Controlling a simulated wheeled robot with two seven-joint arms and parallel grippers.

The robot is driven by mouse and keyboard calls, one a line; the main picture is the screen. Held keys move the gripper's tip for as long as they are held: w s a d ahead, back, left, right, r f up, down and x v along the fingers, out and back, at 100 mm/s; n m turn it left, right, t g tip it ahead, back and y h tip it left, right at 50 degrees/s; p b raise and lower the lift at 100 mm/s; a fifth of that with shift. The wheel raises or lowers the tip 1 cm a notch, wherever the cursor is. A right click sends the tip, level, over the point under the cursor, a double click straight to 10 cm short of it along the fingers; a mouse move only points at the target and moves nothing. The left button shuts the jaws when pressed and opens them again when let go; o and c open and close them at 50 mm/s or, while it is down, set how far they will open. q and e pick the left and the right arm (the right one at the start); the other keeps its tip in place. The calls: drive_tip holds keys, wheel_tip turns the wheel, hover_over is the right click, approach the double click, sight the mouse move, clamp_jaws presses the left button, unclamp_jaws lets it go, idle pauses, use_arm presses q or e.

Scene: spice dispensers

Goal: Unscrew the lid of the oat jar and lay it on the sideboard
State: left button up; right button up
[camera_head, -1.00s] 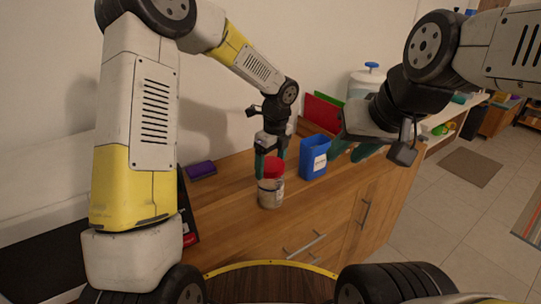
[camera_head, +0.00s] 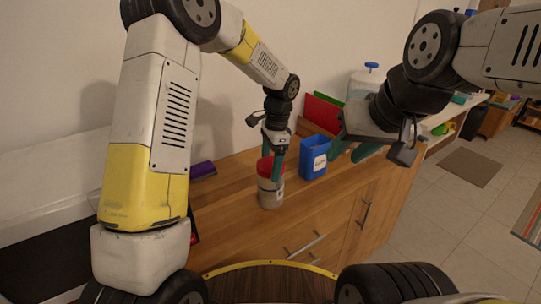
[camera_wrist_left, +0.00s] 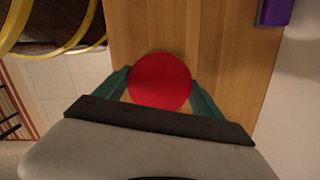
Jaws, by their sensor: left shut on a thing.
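The oat jar (camera_head: 270,195) is a clear jar with pale contents, upright near the front edge of the wooden sideboard (camera_head: 231,195). Its red lid (camera_head: 263,167) is on or right at the jar's top; I cannot tell how tightly it sits. In the left wrist view the round red lid (camera_wrist_left: 160,80) lies between the green fingers and hides the jar. My left gripper (camera_head: 271,163) points down and is shut on the lid from both sides. My right gripper (camera_head: 353,151) is open and empty, right of the blue container.
A blue container (camera_head: 314,158) with a label stands right of the jar. Red and green boards (camera_head: 322,110) and a white container with a blue lid (camera_head: 366,80) are behind. A purple object (camera_head: 203,169) lies at the left. Bare wood lies between it and the jar.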

sight(268, 165)
use_arm(q)
drive_tip(key=n, duration=0.3)
drive_tip(key=shift+n, duration=0.4)
drive_tip(key=o, duration=0.9)
drive_tip(key=shift+c, duration=0.2)
drive_tip(key=c, duration=0.4)
drive_tip(key=shift+c, duration=0.2)
drive_tip(key=shift+r, duration=1.15)
drive_tip(key=shift+r, duration=1.9)
